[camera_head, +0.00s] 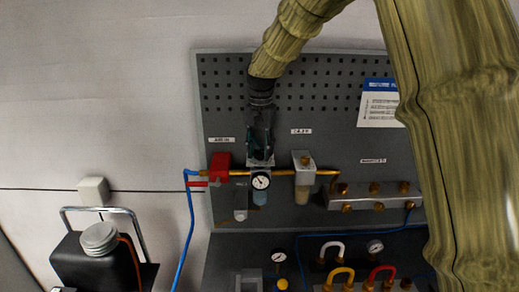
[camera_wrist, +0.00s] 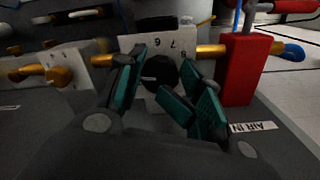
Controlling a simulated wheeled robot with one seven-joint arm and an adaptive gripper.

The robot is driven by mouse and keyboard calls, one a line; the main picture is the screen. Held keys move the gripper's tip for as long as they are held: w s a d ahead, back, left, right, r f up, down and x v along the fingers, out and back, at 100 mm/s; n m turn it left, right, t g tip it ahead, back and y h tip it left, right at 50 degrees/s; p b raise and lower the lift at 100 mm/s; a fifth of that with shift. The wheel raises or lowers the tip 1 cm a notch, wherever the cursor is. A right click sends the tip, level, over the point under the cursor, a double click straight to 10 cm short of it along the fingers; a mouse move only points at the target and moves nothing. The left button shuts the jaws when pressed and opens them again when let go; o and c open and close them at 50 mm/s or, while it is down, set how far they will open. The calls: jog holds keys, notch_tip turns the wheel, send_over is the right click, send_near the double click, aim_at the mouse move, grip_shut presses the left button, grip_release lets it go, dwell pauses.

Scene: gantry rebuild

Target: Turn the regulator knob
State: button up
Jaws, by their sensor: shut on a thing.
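The regulator knob (camera_wrist: 158,72) is a round black knob with a light pointer mark, in the middle of the wrist view. Behind it is a pale regulator face (camera_wrist: 178,43) with printed numbers. My gripper (camera_wrist: 156,88) has teal pads on both sides of the knob and is shut on it. In the head view my gripper (camera_head: 261,150) reaches down onto the top of the regulator (camera_head: 257,165), above its round gauge (camera_head: 261,181). The knob is hidden by the fingers in that view.
A red valve block (camera_head: 220,166) is close left of the regulator, also in the wrist view (camera_wrist: 244,70). A second grey unit (camera_head: 303,163) and a manifold (camera_head: 368,196) are to the right on the brass pipe. A pegboard panel (camera_head: 222,92) stands behind.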

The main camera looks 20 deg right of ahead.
aim_at(260, 151)
jog(key=n, duration=0.4)
jog(key=shift+f+n, duration=0.1)
jog(key=shift+n, duration=1.8)
jog(key=shift+w, duration=0.1)
jog(key=o, duration=0.8)
jog(key=shift+o, duration=1.2)
jog(key=shift+w, duration=0.2)
jog(key=shift+s, duration=0.1)
notch_tip(260, 151, up, 12)
